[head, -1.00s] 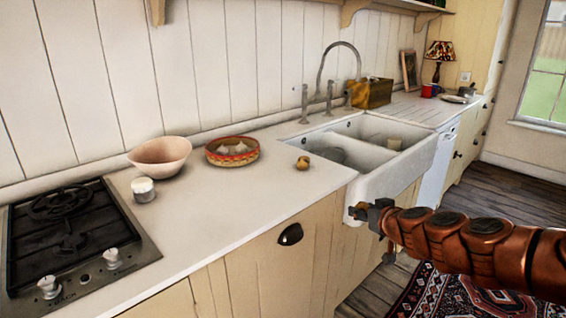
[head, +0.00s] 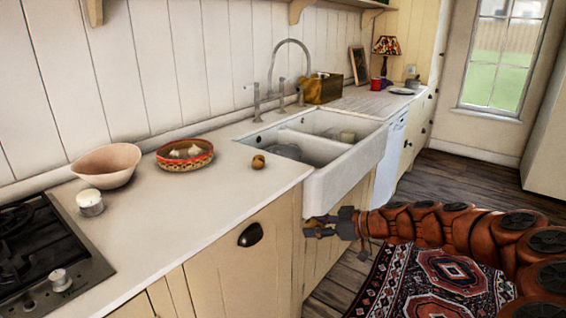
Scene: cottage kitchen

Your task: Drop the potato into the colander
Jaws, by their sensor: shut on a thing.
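I cannot clearly pick out the colander. A greyish rounded thing (head: 285,151) sits in the near basin of the white sink (head: 345,165) and may be it; its shape is mostly hidden by the basin wall.
The white counter (head: 205,205) holds a pinkish bowl (head: 106,165), a patterned basket (head: 185,162) with garlic, a white jar (head: 90,203) and a small round brown item (head: 258,161). A hob (head: 40,250) is at left. A patterned rug (head: 430,275) covers some floor.

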